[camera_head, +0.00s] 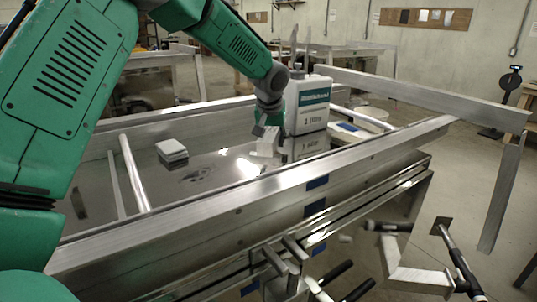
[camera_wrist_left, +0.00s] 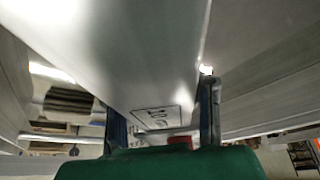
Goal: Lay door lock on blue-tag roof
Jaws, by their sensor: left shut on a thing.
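My left gripper (camera_head: 268,118) is above the near aluminium trailer bed, beside a white canister. A pale grey block (camera_head: 265,141) is at its fingertips. In the left wrist view the fingers of my left gripper (camera_wrist_left: 163,120) stand on either side of a broad pale surface (camera_wrist_left: 140,50) with a printed black mark. The gripper is shut on this pale block; whether it is the door lock I cannot tell. Blue tags (camera_head: 317,182) mark the near trailer's aluminium side rail (camera_head: 250,205); which part is the roof is unclear. My right gripper is not in view.
The white canister (camera_head: 308,105) with a green label stands close to the gripper's right. Metal bars with black handles (camera_head: 455,255) are at the lower right. A long aluminium beam (camera_head: 420,92) crosses the right side.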

